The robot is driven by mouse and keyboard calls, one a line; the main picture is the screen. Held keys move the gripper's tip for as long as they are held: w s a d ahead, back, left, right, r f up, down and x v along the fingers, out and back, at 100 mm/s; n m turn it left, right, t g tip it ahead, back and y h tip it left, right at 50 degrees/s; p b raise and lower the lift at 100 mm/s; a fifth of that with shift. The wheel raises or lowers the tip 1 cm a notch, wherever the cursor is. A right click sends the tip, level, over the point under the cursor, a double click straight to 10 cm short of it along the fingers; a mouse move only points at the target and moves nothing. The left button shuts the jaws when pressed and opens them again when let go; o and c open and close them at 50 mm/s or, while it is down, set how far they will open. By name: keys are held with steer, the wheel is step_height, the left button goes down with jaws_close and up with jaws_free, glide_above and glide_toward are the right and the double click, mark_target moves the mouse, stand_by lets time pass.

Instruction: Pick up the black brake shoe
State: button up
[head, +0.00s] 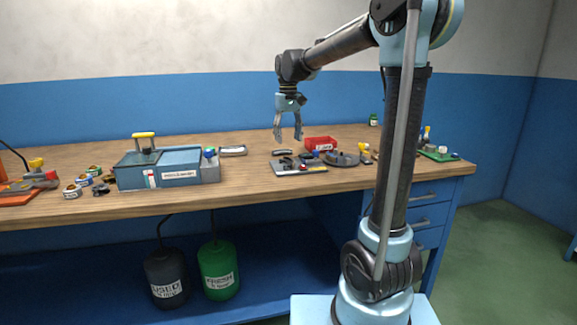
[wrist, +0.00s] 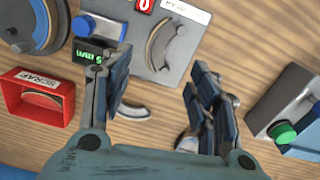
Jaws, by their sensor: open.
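My gripper (head: 288,137) hangs open and empty above the workbench, fingers pointing down. In the wrist view my gripper (wrist: 160,100) has its two fingers well apart. A curved dark-grey shoe (wrist: 136,110) lies on the bench between them, partly hidden by the left finger. It shows in the head view as a small dark arc (head: 281,152) behind the grey plate. Another curved shoe-like piece (wrist: 167,45) sits on the grey plate (wrist: 190,15). I cannot tell for sure which piece is the black brake shoe. The fingers appear apart from both.
A blue gauge with a green display (wrist: 95,38) stands close to the left finger. A red scrap bin (head: 320,142) and a round disc (head: 343,159) stand to the right in the head view. A blue parts washer (head: 165,170) stands left. Bare wood lies behind the plate.

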mark_target(289, 159)
steer(key=shift+w+d+f, duration=0.1)
steer(key=shift+f, duration=2.25)
steer(key=shift+w+f, duration=0.1)
steer(key=shift+f, duration=2.25)
steer(key=shift+c, duration=0.6)
jaws_close()
step_height(289, 159, up, 10)
